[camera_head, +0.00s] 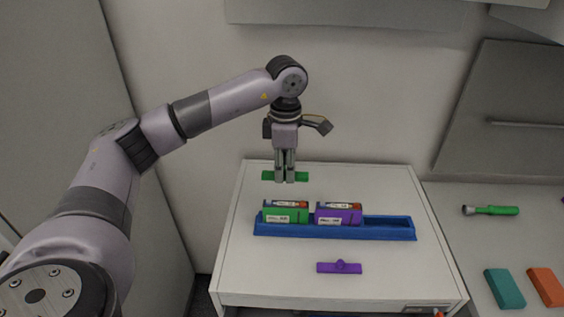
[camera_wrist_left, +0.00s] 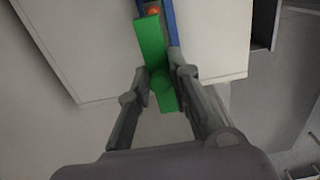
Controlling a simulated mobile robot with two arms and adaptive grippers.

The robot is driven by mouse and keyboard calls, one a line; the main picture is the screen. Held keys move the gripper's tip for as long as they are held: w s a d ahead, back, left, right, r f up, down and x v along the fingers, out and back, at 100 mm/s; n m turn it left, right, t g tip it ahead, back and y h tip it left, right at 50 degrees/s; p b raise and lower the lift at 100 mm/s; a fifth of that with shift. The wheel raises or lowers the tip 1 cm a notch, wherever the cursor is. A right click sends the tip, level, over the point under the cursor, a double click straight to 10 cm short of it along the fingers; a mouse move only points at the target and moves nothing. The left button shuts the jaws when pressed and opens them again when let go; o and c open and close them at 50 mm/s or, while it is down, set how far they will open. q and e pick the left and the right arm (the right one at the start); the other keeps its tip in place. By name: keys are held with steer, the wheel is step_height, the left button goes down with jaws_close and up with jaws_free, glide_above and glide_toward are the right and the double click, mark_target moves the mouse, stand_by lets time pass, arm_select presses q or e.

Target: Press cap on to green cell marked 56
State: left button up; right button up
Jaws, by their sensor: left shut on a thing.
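My left gripper (camera_head: 285,180) points down above the back of the white cabinet top, shut on a green cap (camera_head: 268,176), a flat bar sticking out on both sides of the fingers. The left wrist view shows the cap (camera_wrist_left: 150,42) with its round knob between the fingertips (camera_wrist_left: 161,82). The green cell (camera_head: 285,216) sits in the left part of the blue tray (camera_head: 390,232), in front of and below the gripper in the head view. Its label is too small to read. The cap is apart from the cell. My right gripper is not in view.
A purple cell (camera_head: 338,218) sits in the tray right of the green one. A purple cap (camera_head: 339,268) lies in front on the white cabinet top (camera_head: 270,285). A green flashlight (camera_head: 492,210), a teal block (camera_head: 504,288) and an orange block (camera_head: 545,286) lie on the right-hand surface.

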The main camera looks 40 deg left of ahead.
arm_select(q)
steer(key=shift+d+f+b, duration=0.35)
steer(key=shift+d+f, duration=0.15)
steer(key=shift+f, duration=0.4)
steer(key=f+b, duration=0.3)
steer(key=f, duration=0.1)
steer(key=shift+a+f, duration=0.1)
steer(key=shift+a, duration=0.25)
steer(key=shift+f+b, duration=0.45)
steer(key=shift+f, duration=0.05)
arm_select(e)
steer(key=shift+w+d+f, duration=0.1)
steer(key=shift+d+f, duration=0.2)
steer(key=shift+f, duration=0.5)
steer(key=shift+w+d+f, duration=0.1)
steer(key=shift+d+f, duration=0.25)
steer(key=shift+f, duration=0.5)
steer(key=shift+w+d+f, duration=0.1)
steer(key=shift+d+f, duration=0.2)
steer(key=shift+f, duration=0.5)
arm_select(q)
steer(key=shift+f, duration=0.15)
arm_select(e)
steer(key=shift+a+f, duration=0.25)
arm_select(q)
steer(key=shift+f+b, duration=0.1)
steer(key=shift+b, duration=0.35)
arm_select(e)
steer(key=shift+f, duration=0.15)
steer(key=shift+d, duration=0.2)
